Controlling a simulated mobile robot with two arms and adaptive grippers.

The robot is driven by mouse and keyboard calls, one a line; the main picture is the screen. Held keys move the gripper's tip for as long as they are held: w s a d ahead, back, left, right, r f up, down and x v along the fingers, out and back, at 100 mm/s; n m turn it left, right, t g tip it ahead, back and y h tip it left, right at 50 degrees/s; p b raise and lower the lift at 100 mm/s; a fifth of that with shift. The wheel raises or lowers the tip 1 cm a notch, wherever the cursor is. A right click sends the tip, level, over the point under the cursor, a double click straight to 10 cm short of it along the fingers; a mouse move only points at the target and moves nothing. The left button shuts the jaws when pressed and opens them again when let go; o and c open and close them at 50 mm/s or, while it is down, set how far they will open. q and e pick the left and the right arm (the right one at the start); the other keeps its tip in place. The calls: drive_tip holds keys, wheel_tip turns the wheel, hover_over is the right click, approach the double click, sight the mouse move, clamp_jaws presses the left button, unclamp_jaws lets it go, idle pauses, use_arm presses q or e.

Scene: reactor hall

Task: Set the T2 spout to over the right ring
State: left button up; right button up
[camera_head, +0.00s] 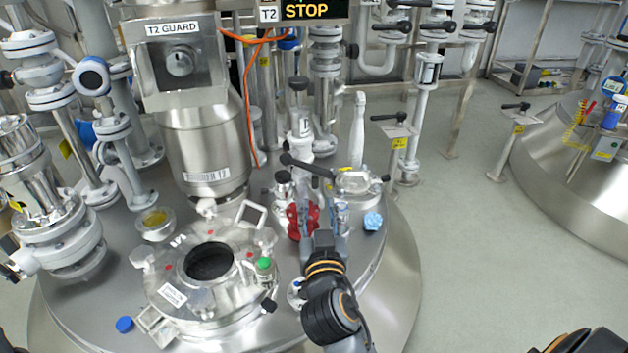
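The T2 tank top carries an open round manway (210,262) with a dark opening. The T2 GUARD box (178,60) stands behind it on a steel cylinder. My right gripper (326,205) is over the tank top, right of the manway, beside a red part (303,219) and below a black lever (306,166). Its fingers point away from me; I cannot tell whether they touch or hold anything. A pale ring-like fitting (295,292) shows partly behind my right arm. I cannot clearly identify the spout or the right ring. My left gripper is not in view.
A sign reads T2 STOP (305,11). A small round lidded port (357,183) and a light-blue item (373,221) lie right of my gripper. Pipes and valves crowd the left and back. Another tank (590,190) stands right, across clear floor.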

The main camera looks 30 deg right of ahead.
sight(315, 184)
drive_tip(key=b+x, duration=0.1)
drive_tip(key=x, duration=0.8)
drive_tip(key=shift+w+d, duration=0.15)
drive_tip(key=shift+w, duration=0.25)
drive_tip(key=shift+c, duration=0.2)
clamp_jaws()
